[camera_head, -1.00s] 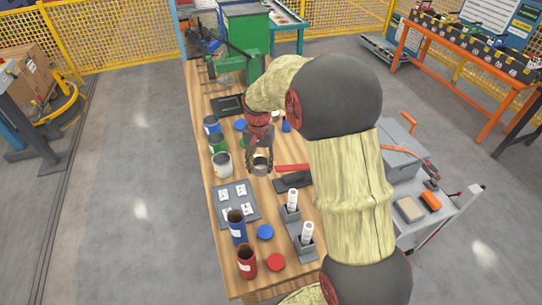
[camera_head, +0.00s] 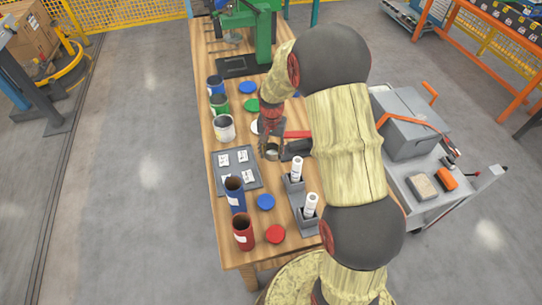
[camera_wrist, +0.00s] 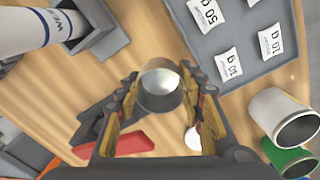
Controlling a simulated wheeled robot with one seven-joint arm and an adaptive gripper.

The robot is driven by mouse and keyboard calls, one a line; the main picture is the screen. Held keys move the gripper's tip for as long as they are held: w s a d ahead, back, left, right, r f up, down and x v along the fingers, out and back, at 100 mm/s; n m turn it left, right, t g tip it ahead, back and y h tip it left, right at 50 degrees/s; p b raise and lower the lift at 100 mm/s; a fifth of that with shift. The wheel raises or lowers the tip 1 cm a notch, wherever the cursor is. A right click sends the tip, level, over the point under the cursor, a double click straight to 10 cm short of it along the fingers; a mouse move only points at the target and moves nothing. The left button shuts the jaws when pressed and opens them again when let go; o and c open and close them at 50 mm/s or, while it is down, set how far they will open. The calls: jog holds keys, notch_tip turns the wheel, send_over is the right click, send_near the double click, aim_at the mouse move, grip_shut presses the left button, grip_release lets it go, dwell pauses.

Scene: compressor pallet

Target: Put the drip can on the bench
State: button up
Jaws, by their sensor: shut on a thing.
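The drip can (camera_head: 272,153) is a small, round, open-topped metal can. In the wrist view the can (camera_wrist: 160,90) sits between my fingers, with its shiny inside showing. My gripper (camera_head: 271,148) points down and is shut on the can's sides. The wooden bench (camera_head: 280,215) lies under the can. The can is right of the grey tray's far corner. I cannot tell whether its base touches the bench or is slightly above it; the fingers hide part of its wall.
A grey tray (camera_head: 223,185) holds labelled packets. White (camera_head: 224,128), green (camera_head: 219,105) and blue (camera_head: 216,85) open cans stand along the left edge. White tubes (camera_head: 297,168) stand in grey holders. A blue lid (camera_head: 266,202) lies nearer.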

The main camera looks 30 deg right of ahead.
aim_at(271, 166)
jog(key=shift+f+b, duration=0.55)
jog(key=shift+f, duration=2.45)
jog(key=shift+f, duration=0.15)
jog(key=o, duration=1.2)
jog(key=shift+o, duration=0.2)
